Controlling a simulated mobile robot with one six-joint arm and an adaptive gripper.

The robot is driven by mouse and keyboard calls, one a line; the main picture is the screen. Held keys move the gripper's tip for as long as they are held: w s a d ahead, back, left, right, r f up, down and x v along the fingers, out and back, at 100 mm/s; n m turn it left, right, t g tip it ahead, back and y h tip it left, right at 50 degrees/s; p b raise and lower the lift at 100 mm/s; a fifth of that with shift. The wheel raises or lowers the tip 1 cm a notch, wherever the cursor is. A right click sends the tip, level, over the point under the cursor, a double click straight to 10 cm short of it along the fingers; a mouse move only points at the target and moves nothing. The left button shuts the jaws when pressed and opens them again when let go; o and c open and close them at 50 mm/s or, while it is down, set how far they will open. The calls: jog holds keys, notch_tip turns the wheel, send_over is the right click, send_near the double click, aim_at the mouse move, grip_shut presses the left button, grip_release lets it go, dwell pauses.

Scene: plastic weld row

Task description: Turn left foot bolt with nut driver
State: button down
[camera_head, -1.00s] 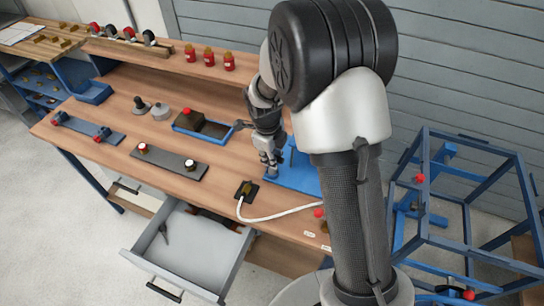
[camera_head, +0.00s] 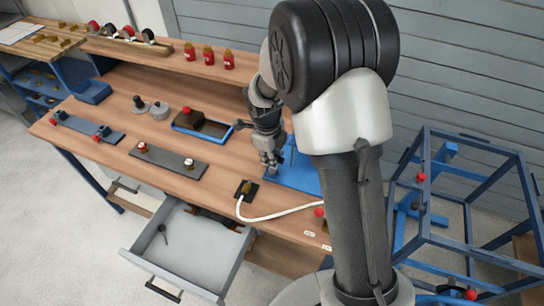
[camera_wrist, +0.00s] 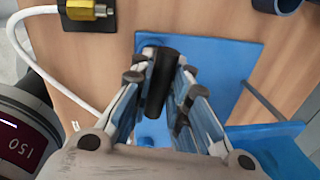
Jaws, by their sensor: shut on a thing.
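My gripper (camera_head: 270,162) is over the near left part of a blue plate (camera_head: 308,178) on the bench. In the wrist view, my gripper (camera_wrist: 160,85) is shut on a black cylindrical handle (camera_wrist: 160,75), which looks like the nut driver. The handle stands over the blue plate (camera_wrist: 215,50). The driver's lower end and any foot bolt under it are hidden, so I cannot tell whether they touch.
A brass fitting (camera_head: 247,188) with a white hose (camera_head: 280,214) lies left of the plate. An open drawer (camera_head: 190,245) juts out in front. A blue frame (camera_head: 470,155) stands right.

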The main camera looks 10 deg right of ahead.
jog(key=n, duration=0.3)
jog(key=shift+r+p, duration=0.1)
jog(key=shift+p, duration=0.3)
jog(key=n+y+p, duration=0.1)
jog(key=n, duration=0.7)
jog(key=n+y, duration=0.1)
jog(key=n, duration=0.3)
jog(key=shift+r+p, duration=1.95)
jog(key=shift+r, duration=0.5)
jog(key=shift+s, duration=0.1)
